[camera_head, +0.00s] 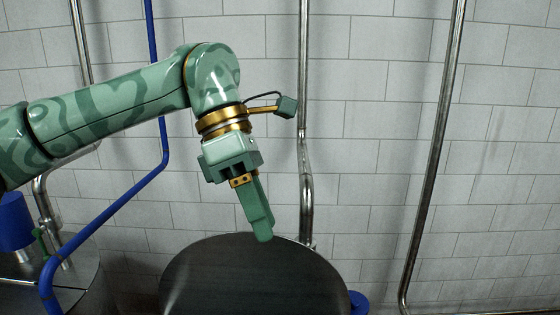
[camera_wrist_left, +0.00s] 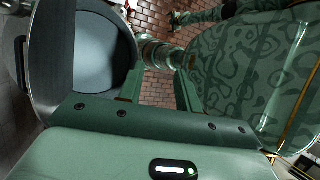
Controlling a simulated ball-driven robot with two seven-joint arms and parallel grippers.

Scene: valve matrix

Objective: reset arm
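My left arm comes in from the left in the head view. Its green gripper (camera_head: 262,236) points down, with its tip in front of or over the far rim of a dark round tank top (camera_head: 250,285). I cannot tell whether the tip touches the rim. In the left wrist view the two fingers of the left gripper (camera_wrist_left: 158,85) stand apart with nothing held between them. What looks like my right arm shows small at the top of the left wrist view, with its gripper end (camera_wrist_left: 176,18) too small to read.
A blue pipe (camera_head: 108,212) bends down at the left, near a blue part (camera_head: 14,222) and another tank (camera_head: 85,292). Steel pipes (camera_head: 305,90) (camera_head: 436,150) run up the tiled wall. A blue piece (camera_head: 359,302) shows right of the dark top. The space right of the gripper looks clear.

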